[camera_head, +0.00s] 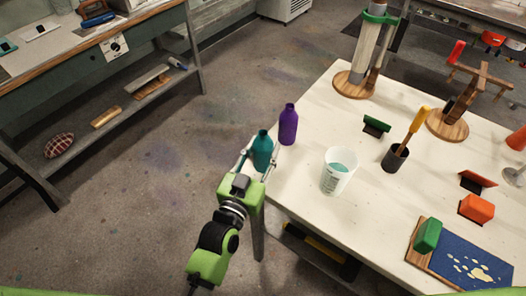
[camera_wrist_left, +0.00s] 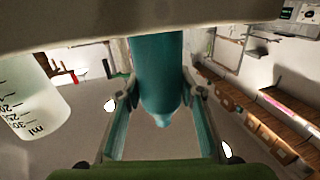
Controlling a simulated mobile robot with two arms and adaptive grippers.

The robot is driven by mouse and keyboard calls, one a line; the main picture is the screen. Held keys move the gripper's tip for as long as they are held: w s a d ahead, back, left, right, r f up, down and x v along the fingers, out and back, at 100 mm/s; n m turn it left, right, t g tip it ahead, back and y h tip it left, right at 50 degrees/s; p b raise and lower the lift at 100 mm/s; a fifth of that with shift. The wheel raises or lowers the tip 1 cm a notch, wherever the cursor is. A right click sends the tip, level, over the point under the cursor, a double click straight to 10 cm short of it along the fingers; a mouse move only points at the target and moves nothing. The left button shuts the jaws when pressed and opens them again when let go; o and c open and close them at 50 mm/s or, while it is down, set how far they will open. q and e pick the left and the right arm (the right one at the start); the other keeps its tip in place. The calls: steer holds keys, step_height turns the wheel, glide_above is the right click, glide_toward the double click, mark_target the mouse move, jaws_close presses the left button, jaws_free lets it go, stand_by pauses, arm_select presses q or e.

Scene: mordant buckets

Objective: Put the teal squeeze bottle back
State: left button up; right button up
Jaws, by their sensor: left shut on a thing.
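The teal squeeze bottle (camera_head: 262,150) stands upright at the left edge of the white table in the head view. My left gripper (camera_head: 259,162) is shut on it, with one finger on each side. In the left wrist view the teal bottle (camera_wrist_left: 158,75) lies between the two fingers (camera_wrist_left: 160,105). I cannot tell whether its base touches the table. A purple bottle (camera_head: 288,125) stands close beside it, to its right and a little farther back. My right gripper is not in view.
A dark cup (camera_head: 394,158) holds a yellow-handled tool. Green and orange blocks and a blue mat lie at the right. Table space (camera_head: 300,185) left of the beaker is clear.

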arm_select(q)
steer(key=shift+f, duration=0.1)
steer(key=o, duration=1.2)
steer(key=shift+o, duration=0.2)
steer(key=shift+r, duration=0.25)
steer(key=b+v, duration=0.2)
steer(key=v, duration=1)
steer(key=shift+f, duration=0.1)
